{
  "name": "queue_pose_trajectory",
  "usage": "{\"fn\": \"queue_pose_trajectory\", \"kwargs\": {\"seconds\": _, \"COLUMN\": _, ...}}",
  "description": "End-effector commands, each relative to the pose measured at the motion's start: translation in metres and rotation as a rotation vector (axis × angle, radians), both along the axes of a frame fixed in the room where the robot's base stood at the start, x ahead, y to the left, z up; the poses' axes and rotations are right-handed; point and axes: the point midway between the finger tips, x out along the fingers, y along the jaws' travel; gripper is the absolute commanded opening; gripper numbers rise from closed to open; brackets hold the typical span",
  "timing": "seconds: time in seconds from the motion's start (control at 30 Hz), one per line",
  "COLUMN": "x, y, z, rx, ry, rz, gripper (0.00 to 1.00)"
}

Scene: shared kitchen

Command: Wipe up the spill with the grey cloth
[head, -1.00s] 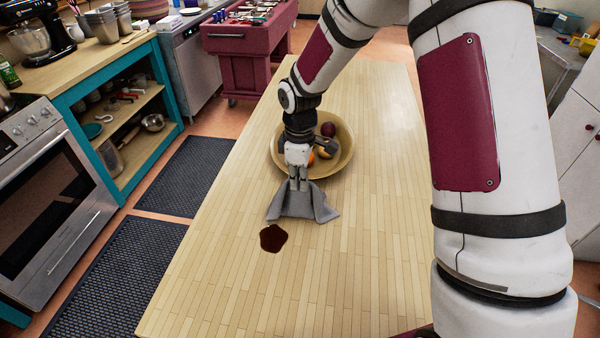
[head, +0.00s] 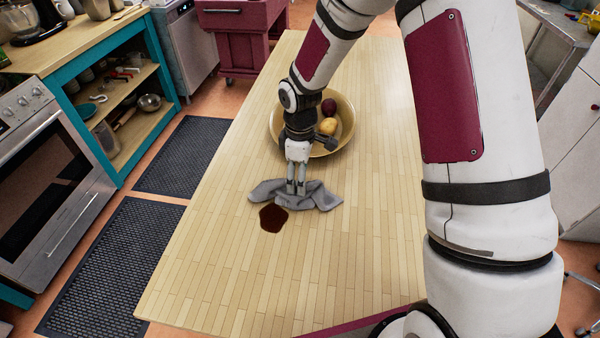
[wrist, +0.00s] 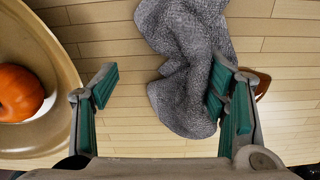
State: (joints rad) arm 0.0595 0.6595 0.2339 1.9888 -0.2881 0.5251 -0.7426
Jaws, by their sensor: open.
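The grey cloth (head: 320,196) lies crumpled on the wooden table, with a lobe to the left and a bulk to the right. The dark brown-red spill (head: 273,218) lies on its near side, with its upper edge against the cloth; I cannot tell whether they overlap. My gripper (head: 297,189) points down at the cloth in the head view. In the wrist view my gripper (wrist: 165,95) has its fingers wide apart. The cloth (wrist: 185,50) lies between them and against the right finger, which partly hides the spill (wrist: 263,84).
A tan bowl (head: 344,142) with several fruits stands just behind my gripper. An orange fruit (wrist: 18,93) in it shows at left in the wrist view. The wooden table (head: 230,270) is clear in front of the spill. A stove (head: 45,180) and dark floor mats are at left.

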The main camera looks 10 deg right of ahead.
Motion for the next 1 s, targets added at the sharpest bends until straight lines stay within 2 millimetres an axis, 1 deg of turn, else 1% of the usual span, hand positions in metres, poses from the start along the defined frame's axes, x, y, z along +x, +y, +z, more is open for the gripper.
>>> {"fn": "queue_pose_trajectory", "kwargs": {"seconds": 0.27, "x": 0.000, "y": 0.000, "z": -0.002, "rx": 0.000, "ry": 0.001, "rz": 0.000, "gripper": 0.67}}
{"fn": "queue_pose_trajectory", "kwargs": {"seconds": 0.53, "x": 0.000, "y": 0.000, "z": -0.013, "rx": 0.000, "ry": 0.001, "rz": 0.000, "gripper": 0.67}}
{"fn": "queue_pose_trajectory", "kwargs": {"seconds": 0.57, "x": 0.000, "y": 0.000, "z": -0.012, "rx": 0.000, "ry": 0.000, "rz": 0.000, "gripper": 0.64}}
{"fn": "queue_pose_trajectory", "kwargs": {"seconds": 1.0, "x": 0.000, "y": 0.000, "z": -0.012, "rx": 0.000, "ry": 0.000, "rz": 0.000, "gripper": 0.08}}
